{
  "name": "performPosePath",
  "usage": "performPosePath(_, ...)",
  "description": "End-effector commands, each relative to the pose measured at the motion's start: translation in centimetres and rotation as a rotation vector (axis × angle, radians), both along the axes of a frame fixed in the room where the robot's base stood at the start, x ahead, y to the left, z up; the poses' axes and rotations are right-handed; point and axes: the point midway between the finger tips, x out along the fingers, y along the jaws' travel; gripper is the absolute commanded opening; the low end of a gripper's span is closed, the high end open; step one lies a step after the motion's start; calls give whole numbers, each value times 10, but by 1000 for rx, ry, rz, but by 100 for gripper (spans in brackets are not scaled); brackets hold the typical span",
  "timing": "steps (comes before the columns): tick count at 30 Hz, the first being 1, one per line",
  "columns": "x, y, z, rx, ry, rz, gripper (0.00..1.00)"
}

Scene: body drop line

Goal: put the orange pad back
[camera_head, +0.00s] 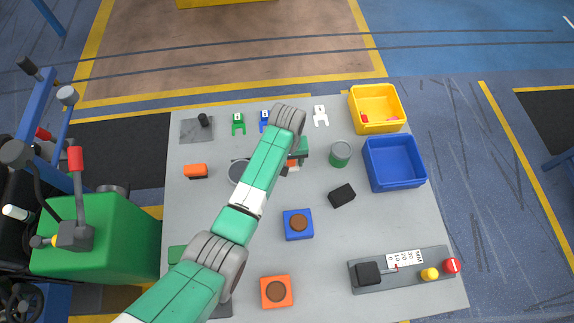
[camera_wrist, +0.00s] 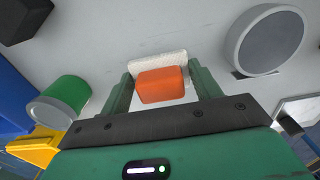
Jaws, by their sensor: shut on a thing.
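My gripper (camera_head: 294,162) is over the middle of the grey table, partly covered by my arm in the head view. In the wrist view my gripper (camera_wrist: 160,82) is shut on the orange pad (camera_wrist: 162,87), a small rounded orange block with a pale whitish layer along its far side. A bit of the orange pad (camera_head: 292,164) shows beside the fingers in the head view. I cannot tell whether it touches the table. Another orange block (camera_head: 195,169) with a dark base sits at the left. An orange square with a brown disc (camera_head: 276,291) lies at the front.
A green-and-grey can (camera_head: 340,154) and a black block (camera_head: 342,195) stand right of my gripper; a round grey disc (camera_wrist: 268,42) is on its other side. A blue square (camera_head: 298,224) lies in front.

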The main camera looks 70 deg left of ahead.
Motion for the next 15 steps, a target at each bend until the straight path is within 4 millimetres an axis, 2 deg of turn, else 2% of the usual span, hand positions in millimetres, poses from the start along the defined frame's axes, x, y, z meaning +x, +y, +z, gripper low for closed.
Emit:
performPosePath(1,-1,-1,-13,-2,4,0,41)
performPosePath(5,-1,0,-31,-1,3,0,41)
performPosePath(15,0,-1,-35,-1,1,-1,41)
